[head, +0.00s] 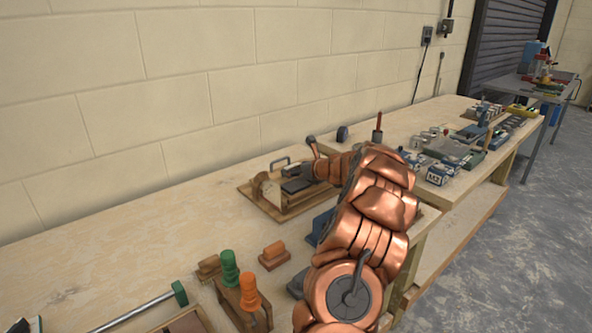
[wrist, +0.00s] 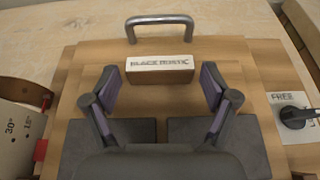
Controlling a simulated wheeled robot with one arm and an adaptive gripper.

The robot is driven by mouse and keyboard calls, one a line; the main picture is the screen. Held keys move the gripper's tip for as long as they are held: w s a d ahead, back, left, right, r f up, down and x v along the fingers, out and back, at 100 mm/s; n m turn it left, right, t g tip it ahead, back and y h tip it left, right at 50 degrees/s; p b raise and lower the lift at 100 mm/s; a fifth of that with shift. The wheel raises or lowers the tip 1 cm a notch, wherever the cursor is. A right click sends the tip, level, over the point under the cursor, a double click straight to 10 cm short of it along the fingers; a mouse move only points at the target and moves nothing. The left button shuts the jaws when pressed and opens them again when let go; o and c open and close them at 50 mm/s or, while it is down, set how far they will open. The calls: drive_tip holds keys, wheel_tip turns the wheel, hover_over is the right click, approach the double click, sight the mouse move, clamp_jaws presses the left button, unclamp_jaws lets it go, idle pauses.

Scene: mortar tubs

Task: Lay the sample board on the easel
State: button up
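In the wrist view, a wooden board (wrist: 95,58) with a metal handle (wrist: 160,20) at its far edge lies below my gripper (wrist: 160,85). A pale block labelled "BLACK MASTIC" (wrist: 160,74) stands on it. My fingers are spread, with their tips just outside the block's two ends and nothing held. Two dark flat panels (wrist: 110,148) show under the fingers, partly hidden by my gripper. A piece marked 30° and 15° (wrist: 18,122) stands at the left. In the head view my gripper (head: 300,185) is over this wooden fixture (head: 262,208). I cannot tell which part is the sample board or the easel.
A card marked "FREE" (wrist: 290,105) with a black knob lies at the right in the wrist view. In the head view, green (head: 229,268) and orange (head: 249,291) handled tools stand nearer on the bench. The bench's left part (head: 110,250) is mostly clear. The wall runs behind.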

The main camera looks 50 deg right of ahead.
drive_tip(key=shift+o, duration=0.7)
drive_tip(key=shift+s+r, duration=0.1)
drive_tip(key=shift+r, duration=0.05)
drive_tip(key=v, duration=1.2)
drive_tip(key=shift+r, duration=0.1)
